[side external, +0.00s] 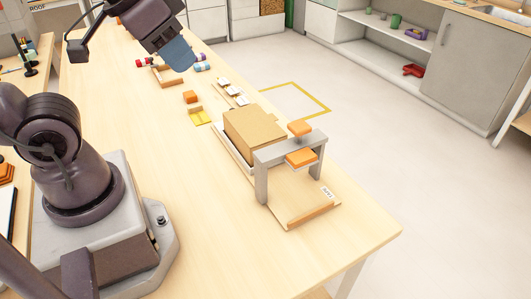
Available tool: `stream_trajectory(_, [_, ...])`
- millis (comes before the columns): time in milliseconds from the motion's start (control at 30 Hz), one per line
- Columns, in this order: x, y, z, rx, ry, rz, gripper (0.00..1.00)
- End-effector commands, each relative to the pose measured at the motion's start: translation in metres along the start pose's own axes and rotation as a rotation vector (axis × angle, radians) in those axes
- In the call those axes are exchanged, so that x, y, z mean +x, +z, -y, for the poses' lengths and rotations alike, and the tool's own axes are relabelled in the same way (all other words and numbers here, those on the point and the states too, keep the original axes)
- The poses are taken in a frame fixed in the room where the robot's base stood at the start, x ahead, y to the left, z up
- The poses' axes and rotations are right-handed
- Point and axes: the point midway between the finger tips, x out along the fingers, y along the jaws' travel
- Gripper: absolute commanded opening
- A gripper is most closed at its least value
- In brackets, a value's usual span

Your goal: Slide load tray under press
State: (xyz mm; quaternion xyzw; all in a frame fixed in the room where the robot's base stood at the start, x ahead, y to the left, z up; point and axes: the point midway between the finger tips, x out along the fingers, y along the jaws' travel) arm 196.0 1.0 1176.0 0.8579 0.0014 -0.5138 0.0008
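The press is a grey arch (262,178) with an orange knob on top (300,128) and an orange plate (302,158) under its crossbar. It stands on a wooden base board (288,205) with a small label at its right. The load tray (229,150) shows as a pale edge under a large brown block (254,132), just behind and left of the arch. The block hides most of the tray, and I cannot tell whether the tray touches the press. My gripper (182,64) is at the top left, above the table and apart from tray and press; its finger opening is unclear.
An orange block (190,97) and a yellow piece (200,117) lie left of the tray. Small pale cards (233,93) lie behind it, and several coloured cylinders near a wooden rack (167,77). The table front (220,240) is clear. The table's right edge is close to the press.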

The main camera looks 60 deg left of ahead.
Motion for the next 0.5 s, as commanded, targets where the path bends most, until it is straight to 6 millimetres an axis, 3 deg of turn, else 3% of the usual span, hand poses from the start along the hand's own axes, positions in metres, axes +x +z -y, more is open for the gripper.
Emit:
stream_trajectory(33, [0.002,0.0,0.003,-0.015,-0.008,0.008,0.28])
stream_trajectory(133, [0.015,0.003,0.013,-0.057,-0.03,0.078,0.48])
stream_trajectory(267, [0.036,-0.008,0.034,-0.135,-0.068,0.187,0.48])
stream_trajectory(500, [0.087,-0.044,0.093,-0.155,-0.096,0.361,0.48])
